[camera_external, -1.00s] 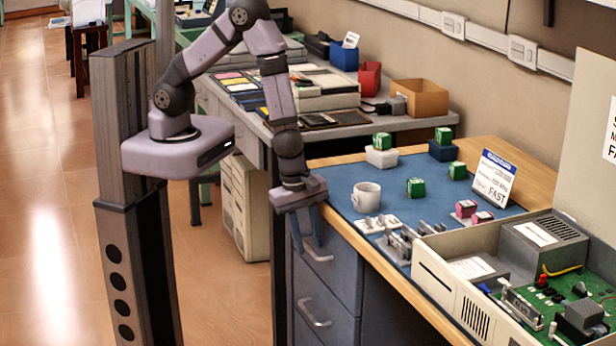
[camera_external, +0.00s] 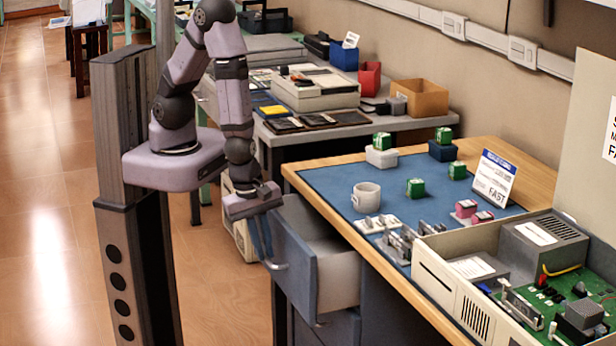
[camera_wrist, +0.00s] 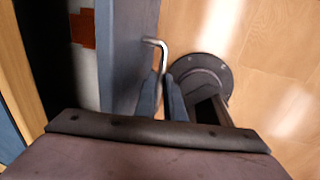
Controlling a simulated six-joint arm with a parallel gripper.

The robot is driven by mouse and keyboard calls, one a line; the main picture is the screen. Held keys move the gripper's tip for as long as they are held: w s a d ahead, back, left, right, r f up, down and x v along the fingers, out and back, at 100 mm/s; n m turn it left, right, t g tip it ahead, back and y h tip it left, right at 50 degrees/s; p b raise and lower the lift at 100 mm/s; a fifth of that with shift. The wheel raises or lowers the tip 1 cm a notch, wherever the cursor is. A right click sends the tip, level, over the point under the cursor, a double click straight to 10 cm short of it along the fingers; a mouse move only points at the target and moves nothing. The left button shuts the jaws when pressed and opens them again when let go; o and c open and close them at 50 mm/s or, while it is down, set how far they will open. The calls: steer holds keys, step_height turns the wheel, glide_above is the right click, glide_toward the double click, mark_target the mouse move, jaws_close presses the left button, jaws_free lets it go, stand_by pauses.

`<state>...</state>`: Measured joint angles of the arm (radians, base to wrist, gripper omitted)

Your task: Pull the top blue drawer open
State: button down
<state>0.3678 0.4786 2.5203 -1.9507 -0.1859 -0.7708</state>
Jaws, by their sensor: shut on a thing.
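The top blue drawer (camera_external: 290,247) of the desk stands pulled well out, and its pale inside shows in the external view. It also shows in the wrist view (camera_wrist: 128,50), with a dark interior and a reddish-brown patch inside. My gripper (camera_external: 264,256) points down in front of the drawer, shut on its metal handle (camera_external: 278,266). In the wrist view my gripper's two blue fingers (camera_wrist: 161,98) close around one end of the bent handle (camera_wrist: 157,43). The exact contact is partly hidden by the fingers.
A lower drawer (camera_external: 312,330) sits beneath. The floor (camera_external: 225,290) left of the drawer is clear.

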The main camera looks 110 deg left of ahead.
steer(key=shift+s+d, duration=1.05)
steer(key=shift+d, duration=0.05)
steer(key=c, duration=1.8)
jaws_free()
steer(key=shift+c, duration=0.2)
steer(key=shift+r, duration=0.15)
step_height(320, 180, up, 7)
steer(key=p, duration=0.8)
steer(key=shift+s+d+p, duration=0.3)
steer(key=shift+s+d, duration=0.15)
